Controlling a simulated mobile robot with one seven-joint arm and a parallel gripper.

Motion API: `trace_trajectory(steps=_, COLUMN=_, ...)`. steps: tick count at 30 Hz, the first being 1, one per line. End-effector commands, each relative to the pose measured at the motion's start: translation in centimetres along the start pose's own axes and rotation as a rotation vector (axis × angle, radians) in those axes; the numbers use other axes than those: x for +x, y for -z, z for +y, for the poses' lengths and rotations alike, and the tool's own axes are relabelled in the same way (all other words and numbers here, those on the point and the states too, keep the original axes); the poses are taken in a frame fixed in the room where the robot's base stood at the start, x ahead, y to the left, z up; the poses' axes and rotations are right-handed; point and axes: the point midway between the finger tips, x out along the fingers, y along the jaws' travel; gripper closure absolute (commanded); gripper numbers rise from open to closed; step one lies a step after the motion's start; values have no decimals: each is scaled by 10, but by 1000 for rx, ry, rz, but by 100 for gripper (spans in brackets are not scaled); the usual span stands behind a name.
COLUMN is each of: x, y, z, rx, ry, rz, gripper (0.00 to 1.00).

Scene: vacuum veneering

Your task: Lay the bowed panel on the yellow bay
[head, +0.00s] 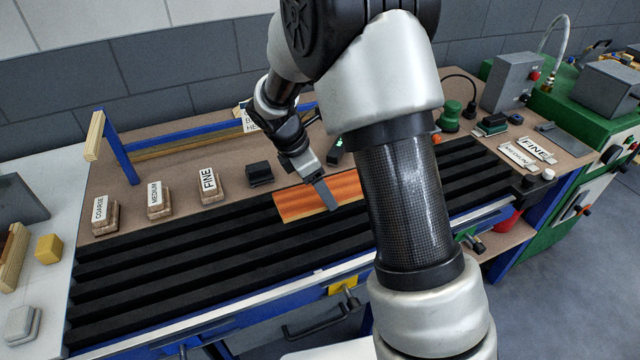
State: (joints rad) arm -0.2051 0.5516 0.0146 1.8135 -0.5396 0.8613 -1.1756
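An orange, wood-grained panel (297,204), apparently the bowed panel, is over the black slatted bed (180,265) near its back edge, in the middle of the head view. My gripper (327,196) reaches down at the panel, its grey finger crossing in front of it. I cannot tell whether the gripper is shut on the panel, or whether the panel rests on the slats or is held just above. My arm hides the panel's right end. A yellow tag (343,284) is on the bench's front edge; no bay is clearly marked yellow in view.
Sanding blocks marked COARSE (103,215), MEDIUM (158,200) and FINE (209,187) stand behind the bed, beside a small black block (260,173). A blue frame (120,150) stands at the back left. The bed's left part is clear. My arm covers much of the right.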

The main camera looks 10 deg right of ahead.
Motion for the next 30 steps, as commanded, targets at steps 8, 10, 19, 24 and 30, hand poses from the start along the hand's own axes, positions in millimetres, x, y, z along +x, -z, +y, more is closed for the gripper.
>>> trace_trajectory(steps=8, x=0, y=0, z=0, rx=0, ry=0, rz=0, gripper=56)
trace_trajectory(steps=10, x=0, y=0, z=0, rx=0, ry=0, rz=0, gripper=56)
trace_trajectory(steps=19, x=11, y=5, z=0, rx=0, ry=0, rz=1, gripper=56)
trace_trajectory(steps=24, x=25, y=10, z=0, rx=0, ry=0, rz=0, gripper=56)
trace_trajectory(steps=30, x=43, y=18, z=0, rx=-1, ry=0, rz=0, gripper=56)
